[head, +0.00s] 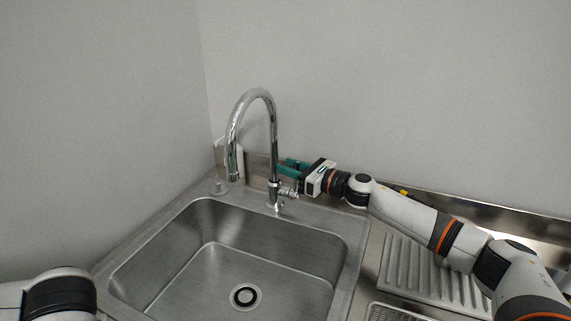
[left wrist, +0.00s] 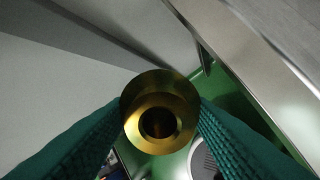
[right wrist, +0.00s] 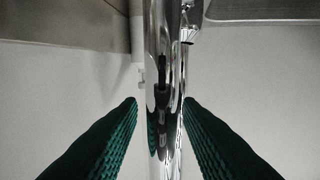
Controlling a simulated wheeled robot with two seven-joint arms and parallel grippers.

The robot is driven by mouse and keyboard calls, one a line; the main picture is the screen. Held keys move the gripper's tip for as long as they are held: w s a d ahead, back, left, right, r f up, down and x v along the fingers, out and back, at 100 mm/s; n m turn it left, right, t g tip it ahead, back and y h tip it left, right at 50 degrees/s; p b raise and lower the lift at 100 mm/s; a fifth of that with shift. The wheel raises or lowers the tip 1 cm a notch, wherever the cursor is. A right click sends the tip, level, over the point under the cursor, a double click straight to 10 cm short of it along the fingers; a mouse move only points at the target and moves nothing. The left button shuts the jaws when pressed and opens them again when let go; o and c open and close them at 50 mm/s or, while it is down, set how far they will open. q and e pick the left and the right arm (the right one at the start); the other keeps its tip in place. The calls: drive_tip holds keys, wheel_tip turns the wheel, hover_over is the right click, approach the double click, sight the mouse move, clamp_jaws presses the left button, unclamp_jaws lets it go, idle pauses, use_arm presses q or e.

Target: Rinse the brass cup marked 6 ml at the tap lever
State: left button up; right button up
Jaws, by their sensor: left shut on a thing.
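The brass cup (left wrist: 160,112) shows in the left wrist view, seen along its axis with its round rim and dark centre. My left gripper (left wrist: 160,118) is shut on it, one green finger on each side. No 6 ml mark shows. The head view shows only part of my left arm at the bottom left, not the cup. The chrome tap (head: 272,130) stands at the sink's back edge, with its lever (head: 290,192) low on the right. My right gripper (head: 291,168) is by the lever. In the right wrist view its fingers (right wrist: 160,103) are apart, with chrome between them.
The steel sink (head: 180,225) has an empty basin with a round drain (head: 245,296). A ribbed drainboard (head: 405,270) lies to the right under my right arm. Grey walls close off the left and back. The left wrist view shows a green surface (left wrist: 235,110) beyond the cup.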

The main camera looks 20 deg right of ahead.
drive_tip(key=shift+c, duration=0.5)
clamp_jaws()
drive_tip(key=shift+s, duration=0.1)
use_arm(q)
drive_tip(key=shift+f+b, duration=0.9)
use_arm(e)
drive_tip(key=shift+s+a+f+n, duration=0.2)
drive_tip(key=shift+a+f+n, duration=0.05)
drive_tip(key=shift+n, duration=0.15)
use_arm(q)
drive_tip(key=shift+f, duration=0.25)
use_arm(e)
drive_tip(key=shift+s+a+r+n, duration=0.15)
drive_tip(key=shift+a+r+n, duration=0.05)
drive_tip(key=shift+n, duration=0.1)
use_arm(q)
drive_tip(key=shift+r, duration=0.1)
use_arm(e)
drive_tip(key=shift+o, duration=0.5)
unclamp_jaws()
